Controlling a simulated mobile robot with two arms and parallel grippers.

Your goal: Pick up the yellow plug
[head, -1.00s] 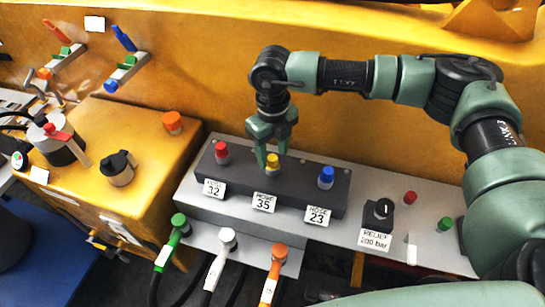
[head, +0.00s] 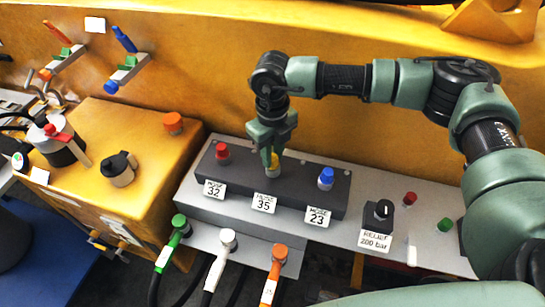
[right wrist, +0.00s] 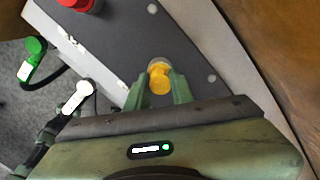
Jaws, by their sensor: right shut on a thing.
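The yellow plug (head: 274,163) stands in the middle of the dark block (head: 325,205), behind the label HOSE 35. My right gripper (head: 270,158) comes down on it from above and is shut on it. In the right wrist view the yellow plug (right wrist: 160,77) sits between the two green fingers (right wrist: 159,92), at its seat on the block. I cannot tell whether it has lifted at all. My left gripper is not in view.
A red plug (head: 222,153) stands left of the yellow one and a blue plug (head: 326,177) right of it. In front hang hoses with green (head: 180,224), white (head: 227,239) and orange (head: 280,254) ends. A relief knob (head: 383,209) stands at the right.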

